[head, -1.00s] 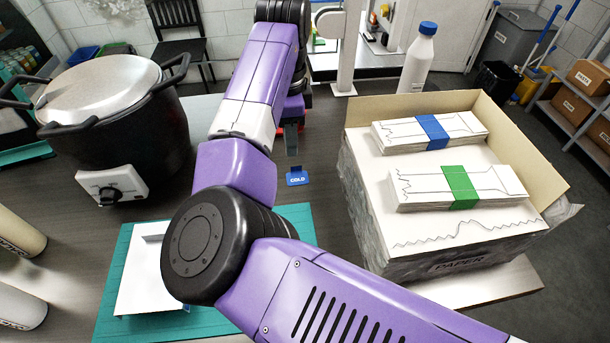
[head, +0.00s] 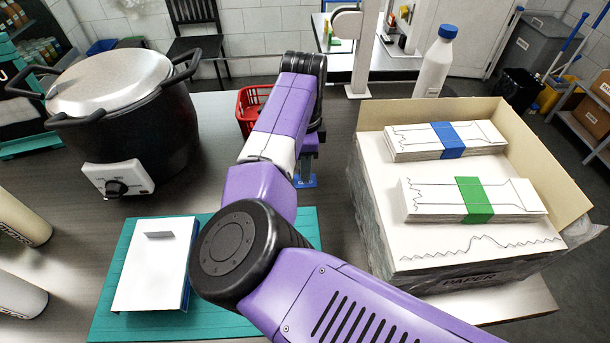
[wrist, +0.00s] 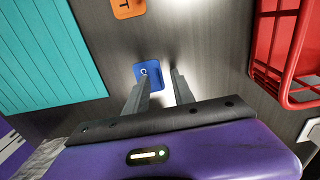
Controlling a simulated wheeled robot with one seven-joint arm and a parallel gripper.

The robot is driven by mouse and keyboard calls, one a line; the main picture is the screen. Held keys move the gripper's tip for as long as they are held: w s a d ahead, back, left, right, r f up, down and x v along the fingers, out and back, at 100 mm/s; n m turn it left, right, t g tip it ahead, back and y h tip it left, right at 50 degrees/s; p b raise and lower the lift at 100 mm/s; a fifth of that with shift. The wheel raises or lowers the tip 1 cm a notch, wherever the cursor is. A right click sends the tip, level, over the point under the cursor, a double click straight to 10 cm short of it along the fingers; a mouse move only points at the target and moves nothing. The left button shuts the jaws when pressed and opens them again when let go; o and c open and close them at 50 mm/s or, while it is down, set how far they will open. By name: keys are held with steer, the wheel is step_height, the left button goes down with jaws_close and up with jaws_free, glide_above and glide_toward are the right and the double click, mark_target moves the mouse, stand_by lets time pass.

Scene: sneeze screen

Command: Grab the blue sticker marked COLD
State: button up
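The blue sticker (wrist: 148,73) lies on the dark table in the wrist view, with a white letter C showing. The left finger covers part of it. In the head view only a small blue part of the sticker (head: 307,182) shows below my arm's end. My gripper (wrist: 160,75) is open, with two thin grey fingers apart and nothing between them. The left fingertip overlaps the sticker in the wrist view and the right one is to the right of it. I cannot tell whether the fingers touch it.
An orange sticker (wrist: 128,8) lies beyond the blue one. A red basket (wrist: 290,45) is at the right in the wrist view. A teal mat (head: 110,300), a black pot (head: 145,140) and a paper box (head: 480,255) flank my arm.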

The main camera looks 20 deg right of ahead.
jaws_close()
stand_by(0.3)
step_height(320, 180, up, 10)
steer(key=b, duration=0.1)
steer(key=shift+b, duration=0.35)
